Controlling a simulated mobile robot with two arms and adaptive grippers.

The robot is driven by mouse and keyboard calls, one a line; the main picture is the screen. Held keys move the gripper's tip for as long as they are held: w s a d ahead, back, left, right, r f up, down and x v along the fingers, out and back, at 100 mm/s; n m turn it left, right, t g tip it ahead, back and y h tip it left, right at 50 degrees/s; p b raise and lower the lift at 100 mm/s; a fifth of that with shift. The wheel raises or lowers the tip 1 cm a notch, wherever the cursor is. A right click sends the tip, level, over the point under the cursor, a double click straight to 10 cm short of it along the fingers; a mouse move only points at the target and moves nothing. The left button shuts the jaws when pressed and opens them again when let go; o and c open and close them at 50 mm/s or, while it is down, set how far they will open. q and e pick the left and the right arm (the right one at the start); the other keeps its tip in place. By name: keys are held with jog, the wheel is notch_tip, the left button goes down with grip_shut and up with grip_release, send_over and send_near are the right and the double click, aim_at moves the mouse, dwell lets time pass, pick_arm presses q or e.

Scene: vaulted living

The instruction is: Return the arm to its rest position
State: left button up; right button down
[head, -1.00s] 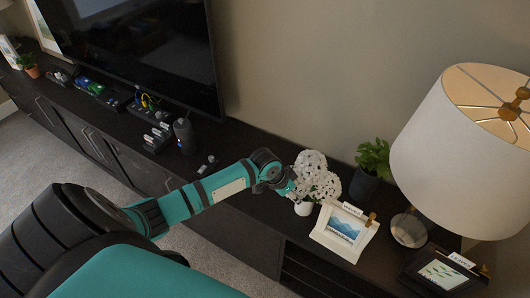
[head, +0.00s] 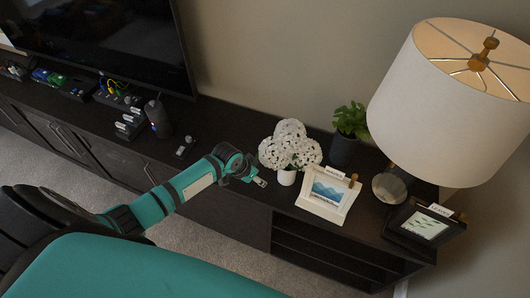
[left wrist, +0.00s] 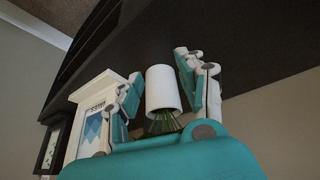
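My left arm reaches in from the left in the head view, with its teal and grey left gripper (head: 256,179) low over the front part of the dark console. The left wrist view shows its two fingers (left wrist: 158,92) spread apart, with nothing gripped. A small white vase (head: 287,177) with white flowers (head: 290,147) stands upright on the console, just right of the gripper with a small gap. The vase also shows between and beyond the fingers in the left wrist view (left wrist: 163,88). My right gripper is not in view.
On the console (head: 222,119), a white picture frame (head: 328,194), a potted plant (head: 346,135), a large lamp (head: 440,105) and a dark frame (head: 424,226) stand to the right. A dark cylinder (head: 158,118) and small trays stand left, before the television (head: 100,45). Carpet (head: 215,239) lies in front.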

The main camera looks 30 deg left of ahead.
pick_arm(q)
jog(key=s+d+r, duration=0.4)
jog(key=s+d, duration=0.5)
jog(key=s, duration=0.3)
jog(key=s+a+r+n+g+y, duration=0.1)
jog(key=s+a+r+n+y, duration=0.15)
jog(key=s+r, duration=0.85)
notch_tip(320, 180, down, 30)
jog(key=s+g+b, duration=0.1)
jog(key=s+b, duration=0.2)
jog(key=s+a+f+m+g+b, duration=0.1)
jog(key=s+a+f+b, duration=0.2)
jog(key=s+f, duration=1.3)
notch_tip(320, 180, down, 4)
jog(key=shift+s+a+f+g, duration=0.1)
jog(key=shift+s+a+g, duration=0.15)
jog(key=shift+s+g, duration=0.1)
